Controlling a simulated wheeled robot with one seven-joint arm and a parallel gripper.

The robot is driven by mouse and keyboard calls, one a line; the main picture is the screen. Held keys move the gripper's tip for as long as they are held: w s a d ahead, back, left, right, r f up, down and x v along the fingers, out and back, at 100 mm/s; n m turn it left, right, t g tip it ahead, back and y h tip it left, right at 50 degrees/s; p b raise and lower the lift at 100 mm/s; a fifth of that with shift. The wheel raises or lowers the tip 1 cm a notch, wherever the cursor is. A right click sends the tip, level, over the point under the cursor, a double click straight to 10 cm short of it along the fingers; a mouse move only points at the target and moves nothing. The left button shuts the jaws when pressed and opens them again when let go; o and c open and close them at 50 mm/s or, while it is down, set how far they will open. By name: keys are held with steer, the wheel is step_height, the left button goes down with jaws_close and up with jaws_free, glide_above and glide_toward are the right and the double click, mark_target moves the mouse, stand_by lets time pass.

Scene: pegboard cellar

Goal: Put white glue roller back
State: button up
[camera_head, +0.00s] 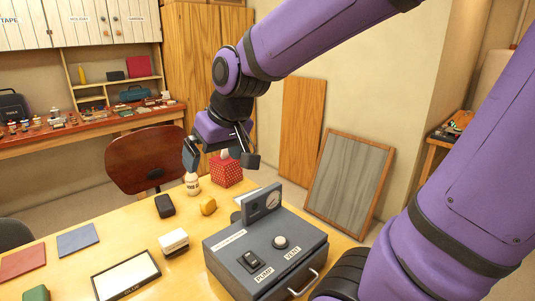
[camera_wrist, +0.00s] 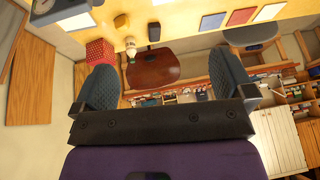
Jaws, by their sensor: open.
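A white block with a dark lower edge (camera_head: 173,242) lies on the yellow table, left of the grey pump box. A small white bottle with dark lettering (camera_head: 192,184) stands farther back; it also shows in the wrist view (camera_wrist: 130,50). I cannot tell for sure which is the white glue roller. A white pad in a black frame marked "GLUE" (camera_head: 125,274) lies at the table's front. My gripper (camera_head: 221,156) is open and empty, raised over the table's far side near the bottle and a red dotted box. Its two fingers are wide apart in the wrist view (camera_wrist: 165,88).
The grey pump box with a gauge (camera_head: 265,250) fills the table's right side. The red dotted box (camera_head: 227,172), a black item (camera_head: 165,206) and a yellow lump (camera_head: 208,206) stand nearby. Red and blue flat pads lie left. A brown chair (camera_head: 147,158) stands behind the table.

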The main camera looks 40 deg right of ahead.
steer(key=s+d+r+h, duration=0.1)
steer(key=s+d+r, duration=0.1)
steer(key=s, duration=1)
steer(key=shift+v, duration=0.85)
